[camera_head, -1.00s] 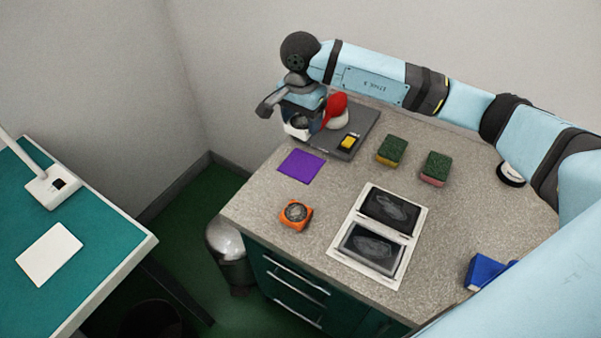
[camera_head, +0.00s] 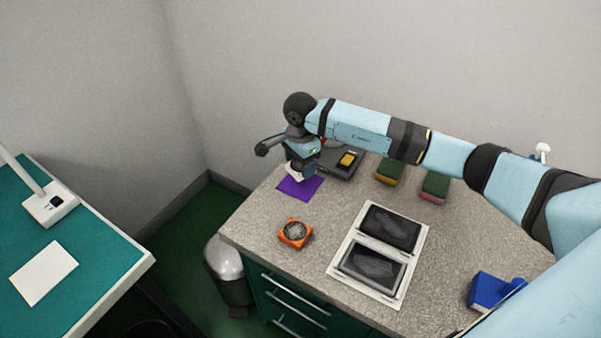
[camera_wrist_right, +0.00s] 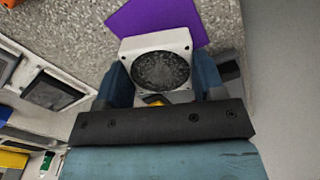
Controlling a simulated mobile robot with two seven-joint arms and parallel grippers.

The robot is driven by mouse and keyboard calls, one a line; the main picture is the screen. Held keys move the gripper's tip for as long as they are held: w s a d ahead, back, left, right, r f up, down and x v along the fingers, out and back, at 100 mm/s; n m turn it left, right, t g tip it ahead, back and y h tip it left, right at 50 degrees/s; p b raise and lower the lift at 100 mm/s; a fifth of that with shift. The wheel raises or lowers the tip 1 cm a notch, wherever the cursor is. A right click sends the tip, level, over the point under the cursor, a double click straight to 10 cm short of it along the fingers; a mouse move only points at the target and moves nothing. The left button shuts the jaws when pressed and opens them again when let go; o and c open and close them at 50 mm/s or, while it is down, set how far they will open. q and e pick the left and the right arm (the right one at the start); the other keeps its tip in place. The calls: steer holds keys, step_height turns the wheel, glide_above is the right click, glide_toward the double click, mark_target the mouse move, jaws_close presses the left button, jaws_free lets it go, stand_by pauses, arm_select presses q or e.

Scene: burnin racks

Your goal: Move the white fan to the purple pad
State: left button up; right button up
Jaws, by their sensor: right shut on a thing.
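The white fan (camera_wrist_right: 160,68) has a square white frame and a dark round grille. My right gripper (camera_wrist_right: 162,80) is shut on it, one finger on each side, in the right wrist view. In the head view the fan (camera_head: 303,178) shows only in part under my right gripper (camera_head: 302,171), at the upper edge of the purple pad. The purple pad (camera_head: 293,191) lies flat on the counter. It also shows in the right wrist view (camera_wrist_right: 150,14), partly hidden behind the fan. I cannot tell whether the fan touches the pad. My left gripper is not in view.
A dark grey tray (camera_head: 337,171) with a yellow item is right behind the gripper. An orange fan (camera_head: 295,233) sits in front of the pad. Two sponges (camera_head: 389,171), a white double-panel frame (camera_head: 348,290) and a blue object (camera_head: 489,290) stand farther right.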

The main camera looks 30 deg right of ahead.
mark_target(301, 183)
step_height(301, 183, down, 4)
steer(key=shift+r, duration=0.1)
steer(key=shift+f, duration=0.35)
steer(key=shift+f, duration=0.2)
steer(key=o, duration=0.9)
steer(key=shift+r, duration=0.15)
